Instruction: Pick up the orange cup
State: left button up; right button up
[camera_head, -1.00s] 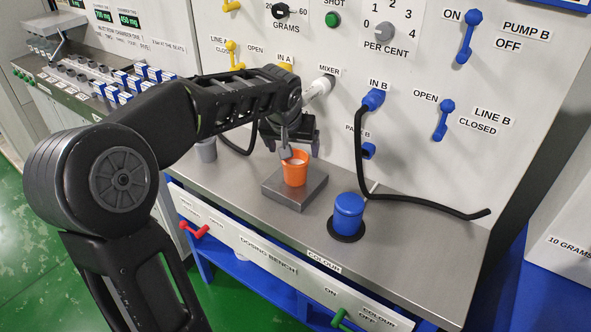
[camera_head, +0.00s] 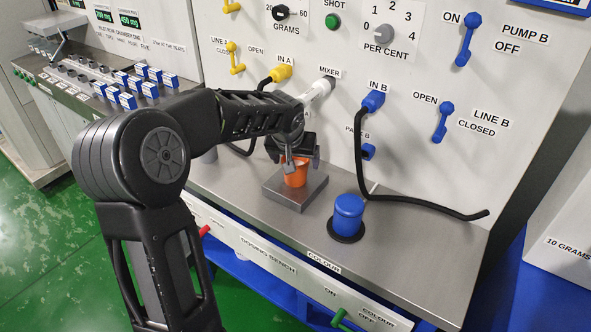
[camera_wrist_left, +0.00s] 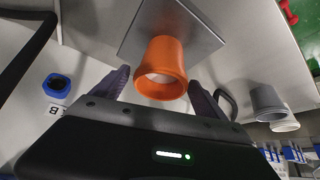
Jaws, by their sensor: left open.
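The orange cup (camera_head: 294,177) stands upright on a raised metal block (camera_head: 313,187) on the steel bench. My left gripper (camera_head: 292,163) is at the cup's upper part and partly covers its rim. In the left wrist view the cup (camera_wrist_left: 161,72) lies between and just beyond the open fingers (camera_wrist_left: 158,88), one on each side with gaps showing. I cannot tell of any contact. My right gripper is not in view.
A blue container (camera_head: 348,213) on a black base stands right of the block. The white mixer nozzle (camera_head: 318,92) is close above my gripper. A black hose (camera_head: 420,202) lies along the bench's back. Grey cups (camera_wrist_left: 268,103) show in the wrist view.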

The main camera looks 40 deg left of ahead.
pick_arm(q)
jog(key=shift+c, duration=0.5)
jog(key=c, duration=1.6)
jog(key=shift+r, duration=0.25)
jog(key=shift+r, duration=0.55)
jog(key=s+d+b, duration=0.1)
jog(key=s+d, duration=0.1)
jog(key=s, duration=0.3)
jog(key=s+d+b, duration=0.1)
jog(key=s+d, duration=0.2)
jog(key=s, duration=0.3)
jog(key=s+d+b, duration=0.1)
jog(key=s+d, duration=0.1)
jog(key=s, duration=0.3)
jog(key=shift+s+d, duration=0.15)
jog(key=shift+s, duration=0.15)
